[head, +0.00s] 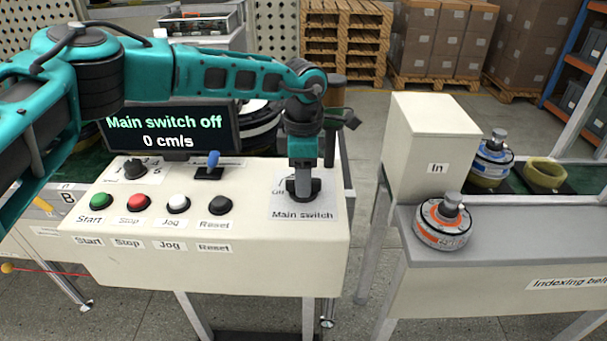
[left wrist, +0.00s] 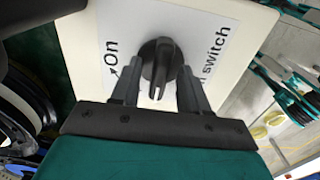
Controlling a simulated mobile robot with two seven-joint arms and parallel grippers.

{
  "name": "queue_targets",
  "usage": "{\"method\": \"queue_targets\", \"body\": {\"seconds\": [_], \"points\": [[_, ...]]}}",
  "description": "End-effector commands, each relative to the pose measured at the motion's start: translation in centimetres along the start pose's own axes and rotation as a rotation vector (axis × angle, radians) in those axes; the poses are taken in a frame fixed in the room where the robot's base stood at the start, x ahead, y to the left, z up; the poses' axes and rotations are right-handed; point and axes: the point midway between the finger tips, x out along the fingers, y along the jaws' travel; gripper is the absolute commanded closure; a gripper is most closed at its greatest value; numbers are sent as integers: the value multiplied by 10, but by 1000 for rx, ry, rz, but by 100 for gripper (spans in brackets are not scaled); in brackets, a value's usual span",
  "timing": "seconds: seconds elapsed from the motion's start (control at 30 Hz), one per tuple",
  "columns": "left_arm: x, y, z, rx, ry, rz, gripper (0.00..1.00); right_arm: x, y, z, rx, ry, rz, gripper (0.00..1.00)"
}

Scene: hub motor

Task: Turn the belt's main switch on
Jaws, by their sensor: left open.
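The main switch is a black rotary knob (left wrist: 161,62) on a white plate (head: 327,206) labelled "Main switch" at the right end of the control panel. My left gripper (head: 302,190) points down over it, with its fingers open. In the left wrist view the two fingers (left wrist: 160,70) stand on either side of the knob's grip bar, with small gaps visible. The "On" mark (left wrist: 111,53) shows to the left of the knob there. The display (head: 168,130) reads "Main switch off" and "0 cm/s". My right gripper is not seen.
The panel also has green (head: 100,201), red (head: 138,202), white (head: 178,204) and black (head: 220,205) buttons and a blue-tipped lever (head: 212,160). To the right, an orange-ringed hub motor (head: 441,225) stands before the "In" housing (head: 431,140) of the indexing belt.

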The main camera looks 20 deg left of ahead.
Motion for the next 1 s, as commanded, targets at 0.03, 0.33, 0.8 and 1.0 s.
{"method": "queue_targets", "body": {"seconds": [0.03, 0.33, 0.8, 1.0], "points": [[0, 0, 0, 0, 0, 0, 55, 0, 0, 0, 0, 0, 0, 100], [0, 0, 0, 0, 1, 0, 74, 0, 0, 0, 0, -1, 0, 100], [0, 0, 0, 1, 1, -1, 100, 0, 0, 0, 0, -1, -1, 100], [0, 0, 0, 30, 1, -1, 100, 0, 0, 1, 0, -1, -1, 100]]}}
